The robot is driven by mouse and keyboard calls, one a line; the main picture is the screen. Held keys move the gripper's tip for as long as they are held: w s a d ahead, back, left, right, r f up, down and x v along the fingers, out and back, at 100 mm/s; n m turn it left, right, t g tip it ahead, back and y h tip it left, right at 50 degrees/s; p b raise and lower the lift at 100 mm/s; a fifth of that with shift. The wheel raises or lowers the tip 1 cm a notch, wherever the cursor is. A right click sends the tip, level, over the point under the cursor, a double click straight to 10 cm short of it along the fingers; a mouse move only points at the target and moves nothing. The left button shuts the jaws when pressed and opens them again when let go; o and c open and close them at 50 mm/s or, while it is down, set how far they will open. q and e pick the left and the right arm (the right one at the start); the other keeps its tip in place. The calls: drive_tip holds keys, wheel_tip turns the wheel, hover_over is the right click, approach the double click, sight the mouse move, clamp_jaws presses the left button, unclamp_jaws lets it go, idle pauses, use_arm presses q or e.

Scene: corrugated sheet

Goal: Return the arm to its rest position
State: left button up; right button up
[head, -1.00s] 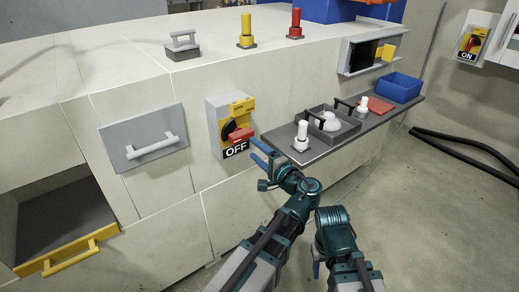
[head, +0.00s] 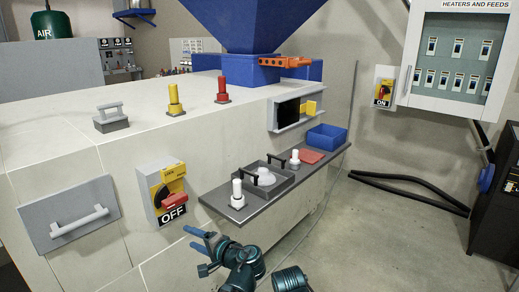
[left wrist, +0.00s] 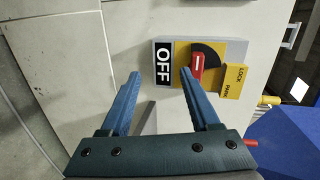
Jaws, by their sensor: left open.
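My left gripper (head: 191,239) is open and empty, below and a little to the right of the isolator switch (head: 163,182) in the head view. The switch has a yellow plate, a red handle (head: 174,200) and an OFF label. In the left wrist view my open gripper (left wrist: 160,74) has bare floor or panel between its blue fingers. The red handle (left wrist: 197,68) is beyond its right fingertip, apart from it as far as I can tell. Part of my right arm shows at the bottom edge of the head view; its gripper is out of view.
A grey shelf (head: 232,214) with white knobs, a tray and a blue bin (head: 327,137) runs along the machine's front, close to my left gripper. A drawer front with a handle (head: 80,222) is at left. Open floor lies right, with a black hose (head: 410,183).

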use_arm(q)
drive_tip(key=s+a+f+n+g+h, duration=0.25)
drive_tip(key=s+f+g+h, duration=0.3)
drive_tip(key=f, duration=0.55)
drive_tip(key=s+d+f+n+g+h, duration=0.2)
drive_tip(key=s+d+f+n+h, duration=0.2)
drive_tip(key=s+d+f+h, duration=0.3)
drive_tip(key=s+d+r+m+p, duration=0.2)
drive_tip(key=d+r+p, duration=0.4)
drive_tip(key=r+p, duration=0.4)
drive_tip(key=s+d+r+m+g+p, duration=0.1)
drive_tip(key=s+d+r+m+p, duration=0.1)
drive_tip(key=d+r+p, duration=0.4)
wheel_tip(320, 180, up, 5)
drive_tip(key=s+p, duration=0.1)
drive_tip(key=p, duration=0.3)
drive_tip(key=shift+d+y, duration=0.35)
drive_tip(key=shift+f, duration=0.1)
